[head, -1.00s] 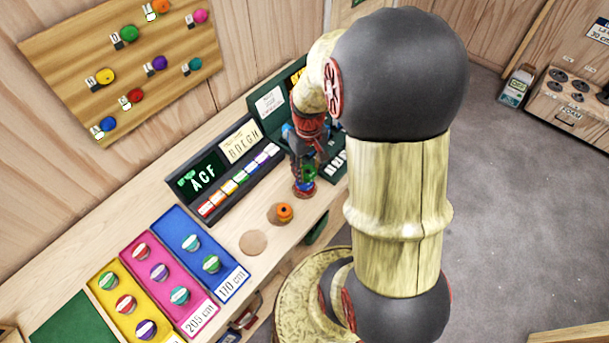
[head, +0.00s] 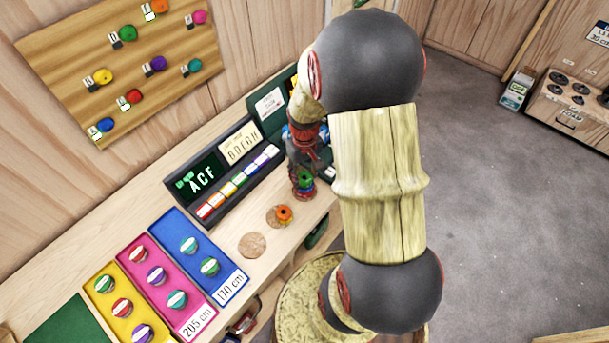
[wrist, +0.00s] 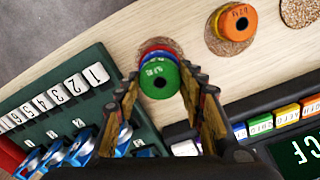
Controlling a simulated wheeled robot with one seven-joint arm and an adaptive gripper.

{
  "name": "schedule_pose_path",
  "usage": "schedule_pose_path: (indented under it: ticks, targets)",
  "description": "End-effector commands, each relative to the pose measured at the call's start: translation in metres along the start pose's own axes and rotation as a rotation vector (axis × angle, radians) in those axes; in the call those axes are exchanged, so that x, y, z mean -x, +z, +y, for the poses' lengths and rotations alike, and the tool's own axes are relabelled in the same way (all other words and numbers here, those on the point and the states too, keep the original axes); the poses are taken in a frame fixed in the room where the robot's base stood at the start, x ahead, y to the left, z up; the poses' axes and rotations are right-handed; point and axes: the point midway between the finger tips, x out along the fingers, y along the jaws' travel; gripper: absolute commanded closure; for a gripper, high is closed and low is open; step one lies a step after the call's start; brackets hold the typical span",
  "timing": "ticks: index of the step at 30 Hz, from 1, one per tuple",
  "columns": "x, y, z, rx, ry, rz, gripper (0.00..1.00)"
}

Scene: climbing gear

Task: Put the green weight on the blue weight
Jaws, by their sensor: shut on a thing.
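I cannot tell whether green and blue touch. My gripper is partly hidden there behind my arm.
A bare cork spot (head: 252,245) lies farther left. A box with numbered tiles (wrist: 55,105) and a rack with coloured tiles (head: 238,180) stand close to my gripper.

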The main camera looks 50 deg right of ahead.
Motion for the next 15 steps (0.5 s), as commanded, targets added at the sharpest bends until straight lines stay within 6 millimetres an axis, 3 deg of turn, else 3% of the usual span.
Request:
schedule_pose_path:
  ticks: [1, 2, 11, 15]
  targets:
    - [-0.0022, 0.0000, 0.0000, 0.000, 0.000, 0.000, 0.96]
    - [-0.0023, 0.0004, -0.0001, 0.000, 0.000, -0.001, 0.59]
    - [-0.0017, 0.0004, -0.0001, 0.000, 0.000, -0.001, 0.42]
    - [-0.0017, 0.0004, -0.0001, 0.000, 0.000, -0.001, 0.42]
